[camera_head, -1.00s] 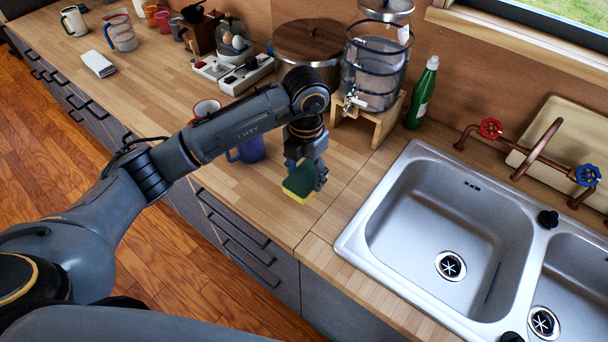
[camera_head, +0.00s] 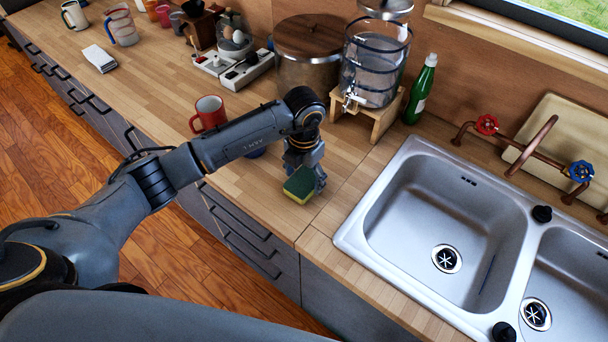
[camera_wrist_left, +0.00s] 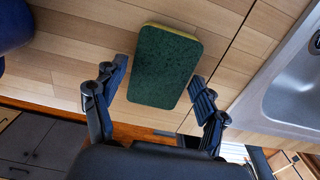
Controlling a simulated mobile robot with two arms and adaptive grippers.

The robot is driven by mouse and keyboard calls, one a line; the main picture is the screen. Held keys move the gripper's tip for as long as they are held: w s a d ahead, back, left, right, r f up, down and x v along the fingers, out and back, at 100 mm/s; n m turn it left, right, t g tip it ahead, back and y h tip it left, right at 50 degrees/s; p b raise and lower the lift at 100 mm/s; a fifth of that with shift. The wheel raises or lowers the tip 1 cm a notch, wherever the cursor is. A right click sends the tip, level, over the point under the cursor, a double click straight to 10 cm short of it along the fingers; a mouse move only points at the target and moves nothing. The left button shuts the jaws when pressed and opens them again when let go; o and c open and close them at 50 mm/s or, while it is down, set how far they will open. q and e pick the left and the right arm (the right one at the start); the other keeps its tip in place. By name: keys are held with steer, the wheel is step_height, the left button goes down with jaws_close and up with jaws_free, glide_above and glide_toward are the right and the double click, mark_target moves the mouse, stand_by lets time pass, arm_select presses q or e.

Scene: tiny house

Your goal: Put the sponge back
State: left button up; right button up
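The sponge (camera_head: 300,187), green on top with a yellow layer beneath, is at the counter's front part, left of the sink. It looks flat on the wood. My left gripper (camera_head: 305,172) points down over it. In the left wrist view the sponge (camera_wrist_left: 164,66) lies between the two spread fingers (camera_wrist_left: 158,70). Bare wood shows between the left finger and the sponge; the right finger is close to its edge or touching. The gripper looks open around it. My right gripper is out of view.
The double sink (camera_head: 440,225) is to the right. A red mug (camera_head: 208,114) stands behind my left forearm, beside a mostly hidden blue item. A water dispenser (camera_head: 375,70) on a wooden stand and a green bottle (camera_head: 421,90) stand at the back. Counter around the sponge is clear.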

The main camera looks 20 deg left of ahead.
mark_target(304, 179)
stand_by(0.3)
arm_select(q)
steer(key=shift+r, duration=0.25)
steer(key=shift+w+r, duration=0.1)
steer(key=shift+r, duration=0.3)
step_height(304, 179, up, 11)
steer(key=b, duration=0.3)
steer(key=shift+b, duration=0.35)
